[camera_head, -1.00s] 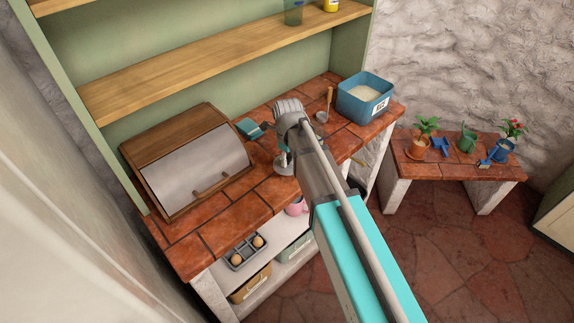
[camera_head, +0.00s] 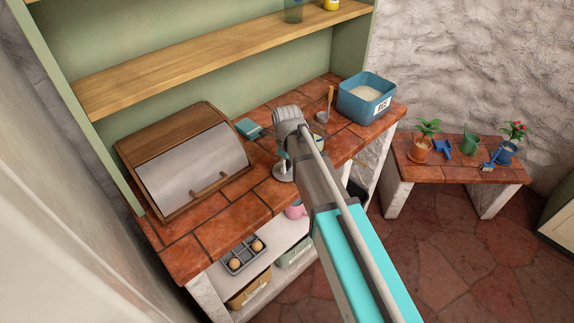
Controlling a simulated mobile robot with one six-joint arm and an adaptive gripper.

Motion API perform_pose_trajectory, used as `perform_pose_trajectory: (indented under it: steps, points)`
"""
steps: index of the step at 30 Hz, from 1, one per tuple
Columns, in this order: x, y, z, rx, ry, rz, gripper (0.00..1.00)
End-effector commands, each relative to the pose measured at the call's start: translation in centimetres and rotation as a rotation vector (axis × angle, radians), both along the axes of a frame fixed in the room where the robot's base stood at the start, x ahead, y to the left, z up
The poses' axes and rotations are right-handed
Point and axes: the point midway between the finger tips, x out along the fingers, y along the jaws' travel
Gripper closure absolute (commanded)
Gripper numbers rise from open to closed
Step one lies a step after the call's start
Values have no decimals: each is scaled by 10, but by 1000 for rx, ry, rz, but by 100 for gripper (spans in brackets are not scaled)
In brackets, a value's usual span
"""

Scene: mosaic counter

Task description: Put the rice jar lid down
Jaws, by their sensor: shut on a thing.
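The rice jar (camera_head: 385,107) is a blue, square-cornered container with a white label at the back right of the tiled counter. It is open, with white rice (camera_head: 366,91) showing inside. My gripper (camera_head: 286,148) hangs over the middle of the counter, left of the rice jar. It is shut on the rice jar lid, but my wrist and arm hide the fingertips and nearly all of the lid. I cannot tell whether the lid touches the counter.
A wooden bread box (camera_head: 185,160) fills the counter's left part. A small teal item (camera_head: 249,128) lies behind my gripper. A round grey base (camera_head: 283,173) stands just below it. A wooden-handled scoop (camera_head: 325,113) lies near the rice jar. Bare tiles (camera_head: 225,205) show in front.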

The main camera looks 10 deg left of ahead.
Motion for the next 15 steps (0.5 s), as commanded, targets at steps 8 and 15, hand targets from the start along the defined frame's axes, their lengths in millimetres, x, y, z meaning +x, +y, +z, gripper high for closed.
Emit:
perform_pose_trajectory:
  steps: [8,15]
  points:
    - [0,0,-3,0,0,0,39]
    - [0,0,-3,0,0,0,21]
